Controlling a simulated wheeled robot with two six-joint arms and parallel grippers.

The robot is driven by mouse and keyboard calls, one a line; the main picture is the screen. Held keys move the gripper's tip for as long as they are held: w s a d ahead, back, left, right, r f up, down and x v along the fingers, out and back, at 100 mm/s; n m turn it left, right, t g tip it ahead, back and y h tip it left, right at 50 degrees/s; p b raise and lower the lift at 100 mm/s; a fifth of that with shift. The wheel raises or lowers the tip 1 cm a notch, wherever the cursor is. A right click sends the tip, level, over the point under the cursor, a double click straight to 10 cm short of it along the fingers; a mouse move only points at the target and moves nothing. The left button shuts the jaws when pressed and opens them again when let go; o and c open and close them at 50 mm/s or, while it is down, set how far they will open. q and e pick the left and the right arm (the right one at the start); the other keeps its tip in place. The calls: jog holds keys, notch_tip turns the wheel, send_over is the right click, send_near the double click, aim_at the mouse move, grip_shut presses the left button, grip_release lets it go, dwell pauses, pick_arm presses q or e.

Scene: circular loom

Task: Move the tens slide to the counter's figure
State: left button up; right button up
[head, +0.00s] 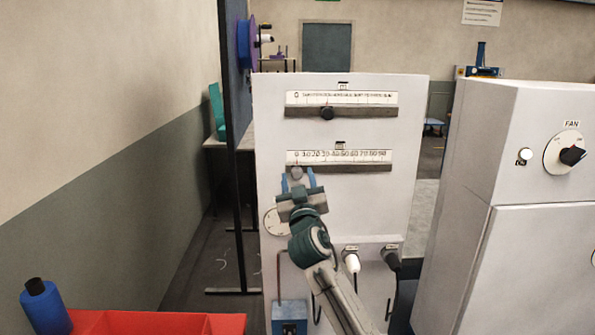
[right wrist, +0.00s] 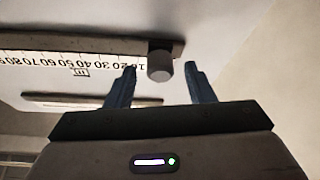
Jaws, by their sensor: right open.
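The tens slide is the lower of two slides on the white panel (head: 341,213), with a scale (head: 350,156) marked in tens up to 90. Its grey knob (head: 296,172) stands at the left end, about under the 0. In the right wrist view the scale appears upside down, and the knob (right wrist: 159,66) sticks out near the 10. My right gripper (head: 298,177) is open, its blue fingers on either side of the knob. The right wrist view shows a gap on both sides of the knob between the fingertips (right wrist: 159,69). I see no readable counter figure.
A round dial (head: 270,221) is partly hidden behind my right gripper. A white cabinet with a FAN knob (head: 572,156) stands right.

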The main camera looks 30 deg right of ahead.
jog(key=shift+w+d+r, duration=0.2)
jog(key=shift+w, duration=0.3)
grip_shut()
jog(key=shift+f, duration=0.1)
dwell(1.1)
